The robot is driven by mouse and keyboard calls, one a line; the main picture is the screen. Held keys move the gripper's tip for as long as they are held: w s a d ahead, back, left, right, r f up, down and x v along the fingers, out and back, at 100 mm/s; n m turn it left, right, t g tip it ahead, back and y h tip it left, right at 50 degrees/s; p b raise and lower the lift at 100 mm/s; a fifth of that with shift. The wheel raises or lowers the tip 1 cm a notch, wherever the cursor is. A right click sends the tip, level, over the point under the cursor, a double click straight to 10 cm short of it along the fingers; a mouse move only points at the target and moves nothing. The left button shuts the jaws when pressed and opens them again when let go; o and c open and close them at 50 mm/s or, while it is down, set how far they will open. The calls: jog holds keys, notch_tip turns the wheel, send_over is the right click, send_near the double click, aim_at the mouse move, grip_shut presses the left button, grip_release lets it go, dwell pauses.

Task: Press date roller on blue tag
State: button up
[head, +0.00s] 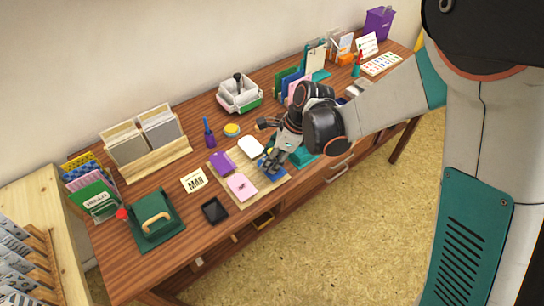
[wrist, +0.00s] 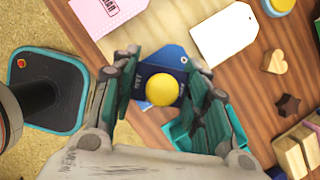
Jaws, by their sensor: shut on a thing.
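The date roller (wrist: 161,89), dark blue with white lettering and a yellow knob, is between the two fingers of my gripper (wrist: 165,98). My gripper is shut on it. The blue tag (wrist: 172,54) lies just beneath and beyond the roller, with its holed end showing and the rest hidden. Whether the roller touches the tag cannot be told. In the head view my gripper (head: 272,164) points down over the blue tag (head: 279,175) at the right of the tag mat (head: 262,187).
A pink tag (head: 242,187) with a dark mark, a purple tag (head: 222,163) and a white tag (head: 250,147) lie close by. A teal thing (head: 303,149) stands right of my gripper. A black pad (head: 214,209) and a MAR card (head: 194,181) lie left.

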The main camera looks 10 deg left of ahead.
dwell(0.4)
jog(key=shift+r+p, duration=2.25)
jog(key=shift+r, duration=1.2)
jog(key=shift+c, duration=0.2)
